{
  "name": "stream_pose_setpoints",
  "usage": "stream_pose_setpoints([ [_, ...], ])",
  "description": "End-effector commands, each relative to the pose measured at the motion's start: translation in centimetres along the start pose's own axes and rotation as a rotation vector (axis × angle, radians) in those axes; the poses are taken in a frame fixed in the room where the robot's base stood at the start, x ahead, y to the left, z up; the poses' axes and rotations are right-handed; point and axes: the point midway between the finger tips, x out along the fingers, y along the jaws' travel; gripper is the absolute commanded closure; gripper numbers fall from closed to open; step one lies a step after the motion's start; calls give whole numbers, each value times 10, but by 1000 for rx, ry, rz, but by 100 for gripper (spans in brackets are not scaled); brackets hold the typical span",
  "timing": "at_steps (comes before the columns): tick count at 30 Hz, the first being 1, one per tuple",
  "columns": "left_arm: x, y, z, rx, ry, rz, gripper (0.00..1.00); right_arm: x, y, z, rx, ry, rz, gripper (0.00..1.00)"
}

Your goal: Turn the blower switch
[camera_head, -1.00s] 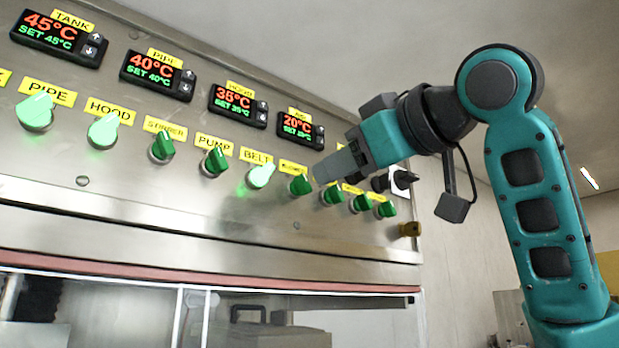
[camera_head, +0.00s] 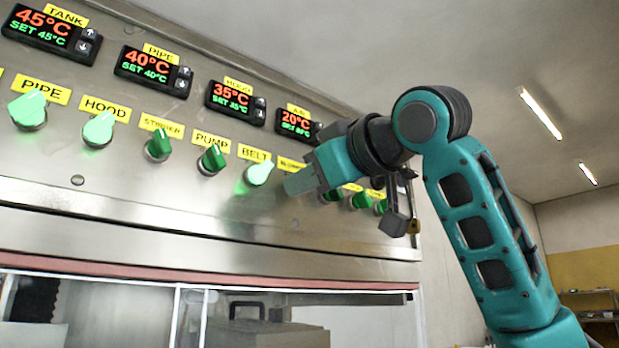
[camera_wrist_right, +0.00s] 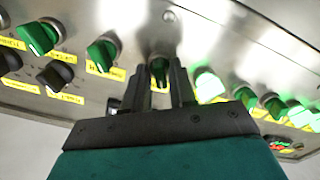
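The blower switch (camera_wrist_right: 159,68) is a small unlit dark green knob, seen between my right gripper's fingers in the right wrist view. In the head view my gripper hides the knob; the partly covered yellow blower label (camera_head: 291,163) shows just above. My right gripper (camera_head: 291,184) is at the panel, right of the lit belt switch (camera_head: 258,173). In the right wrist view the right gripper (camera_wrist_right: 159,72) has its fingers apart, one on each side of the knob. Contact with the knob cannot be made out. My left gripper is not in view.
The steel panel (camera_head: 130,215) carries a row of green switches close on both sides. The pipe switch (camera_head: 28,110) and hood switch (camera_head: 99,129) are lit; the stirrer switch (camera_head: 158,146) and pump switch (camera_head: 211,160) are dark. Temperature displays (camera_head: 236,101) sit above.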

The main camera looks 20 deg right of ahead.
Motion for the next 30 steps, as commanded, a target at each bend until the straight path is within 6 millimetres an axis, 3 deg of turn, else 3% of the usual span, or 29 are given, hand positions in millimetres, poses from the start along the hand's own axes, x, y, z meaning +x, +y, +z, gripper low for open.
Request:
stream_pose_setpoints([
  [5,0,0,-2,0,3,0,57,0,0,0,0,0,-1,100],
  [17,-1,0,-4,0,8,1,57,0,-1,0,54,-1,-1,100],
  [30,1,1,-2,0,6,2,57,0,-2,0,395,0,-4,100],
])
